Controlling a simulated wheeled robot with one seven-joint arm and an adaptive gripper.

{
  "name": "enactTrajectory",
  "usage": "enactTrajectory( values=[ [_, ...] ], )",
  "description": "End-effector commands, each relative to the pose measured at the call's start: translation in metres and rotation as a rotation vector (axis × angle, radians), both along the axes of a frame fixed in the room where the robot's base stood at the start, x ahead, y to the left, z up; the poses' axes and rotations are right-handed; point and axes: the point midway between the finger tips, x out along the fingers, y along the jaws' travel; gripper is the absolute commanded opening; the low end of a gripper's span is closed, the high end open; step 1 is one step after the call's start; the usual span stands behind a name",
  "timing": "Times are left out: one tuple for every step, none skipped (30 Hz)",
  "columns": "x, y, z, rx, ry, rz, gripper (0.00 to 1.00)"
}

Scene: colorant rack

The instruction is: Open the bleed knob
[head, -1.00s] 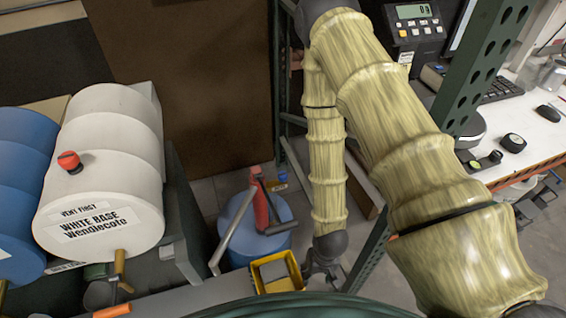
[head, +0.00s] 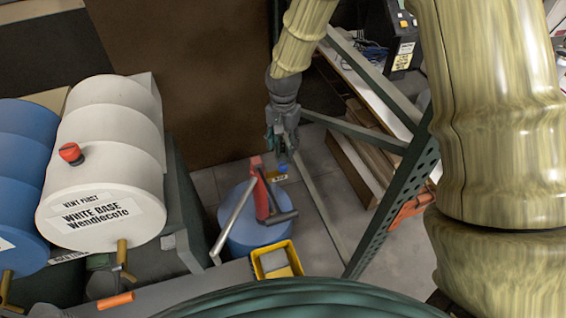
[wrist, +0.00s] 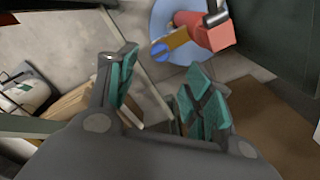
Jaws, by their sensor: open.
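The bleed knob appears to be the red knob (head: 70,154) on top of the white drum (head: 110,150), which lies on its side at the left and is labelled "VENT FIRST" and "WHITE BASE Wendlecote". My gripper (head: 283,150) hangs to the right of the drum, well apart from the knob. In the wrist view my gripper (wrist: 155,95) is open and empty, with green pads on its fingers. The knob is not in the wrist view.
A blue drum (head: 22,170) lies left of the white one. A blue container with a red hand pump (head: 262,195) stands on the floor below my gripper, beside a yellow bin (head: 258,265). A green perforated post (head: 392,200) stands at the right.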

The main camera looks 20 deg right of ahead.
Motion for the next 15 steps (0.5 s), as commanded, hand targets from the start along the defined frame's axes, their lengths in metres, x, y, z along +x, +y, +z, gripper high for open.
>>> enactTrajectory(
  values=[
    [0.003,-0.001,0.004,-0.004,-0.001,-0.006,0.51],
    [0.004,-0.001,0.006,-0.006,-0.002,-0.009,0.51],
    [0.005,-0.001,0.007,-0.007,-0.002,-0.012,0.51],
    [0.005,-0.001,0.006,-0.008,-0.001,-0.014,0.51],
    [0.005,-0.001,0.005,-0.008,0.0,-0.015,0.51],
    [0.005,-0.001,0.003,-0.009,0.001,-0.015,0.51],
    [0.004,-0.001,0.0,-0.008,0.002,-0.015,0.51],
    [0.004,-0.001,-0.002,-0.008,0.002,-0.015,0.51],
    [0.004,-0.001,-0.006,-0.008,0.002,-0.014,0.51],
    [0.004,-0.001,-0.009,-0.008,0.002,-0.014,0.51],
    [0.004,-0.001,-0.012,-0.008,0.002,-0.013,0.51],
    [0.004,-0.001,-0.016,-0.008,0.002,-0.013,0.51],
    [0.003,-0.001,-0.02,-0.007,0.003,-0.013,0.51],
    [0.004,-0.001,-0.023,-0.007,0.003,-0.013,0.51],
    [0.004,-0.001,-0.027,-0.008,0.002,-0.014,0.51]
  ],
)
